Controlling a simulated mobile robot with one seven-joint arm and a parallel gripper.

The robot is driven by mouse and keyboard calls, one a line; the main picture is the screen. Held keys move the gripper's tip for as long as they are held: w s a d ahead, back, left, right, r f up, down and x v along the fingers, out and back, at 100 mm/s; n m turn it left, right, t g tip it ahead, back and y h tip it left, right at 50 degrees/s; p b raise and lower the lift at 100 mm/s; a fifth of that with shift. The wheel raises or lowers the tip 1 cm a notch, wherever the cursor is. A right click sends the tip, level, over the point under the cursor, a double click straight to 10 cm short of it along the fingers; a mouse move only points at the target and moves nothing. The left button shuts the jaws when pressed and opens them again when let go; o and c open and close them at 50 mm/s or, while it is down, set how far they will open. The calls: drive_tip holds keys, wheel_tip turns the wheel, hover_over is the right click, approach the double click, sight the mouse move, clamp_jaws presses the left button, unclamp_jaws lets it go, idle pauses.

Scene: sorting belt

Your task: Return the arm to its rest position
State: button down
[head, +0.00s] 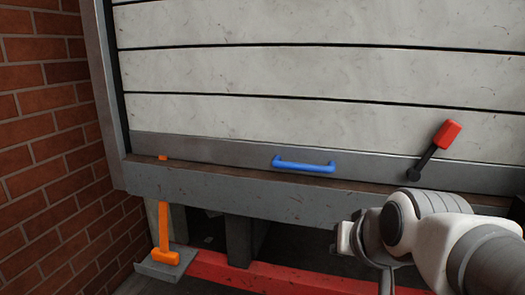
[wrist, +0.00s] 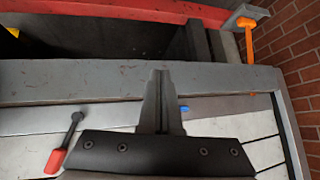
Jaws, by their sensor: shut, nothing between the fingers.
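My gripper (wrist: 161,75) is shut and empty, its two fingers together in the middle of the wrist view. My white and grey arm fills the lower right of the head view, in front of the grey ledge; the fingertips are hard to make out there. The gripper touches nothing that I can see.
A pale slatted shutter (head: 300,68) with a blue handle (head: 303,166) stands behind the grey ledge (head: 220,195). A red-tipped lever (head: 447,134) is right of the handle. An orange lever (head: 163,235) stands lower left, near a brick wall (head: 45,130). A red beam (head: 290,278) runs below.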

drive_tip(key=s+f+n+g+p, duration=0.2)
drive_tip(key=s+g, duration=0.1)
drive_tip(key=s, duration=0.7)
wheel_tip(320, 180, up, 19)
drive_tip(key=p, duration=1.9)
drive_tip(key=shift+d+h, duration=0.4)
drive_tip(key=shift+r, duration=0.1)
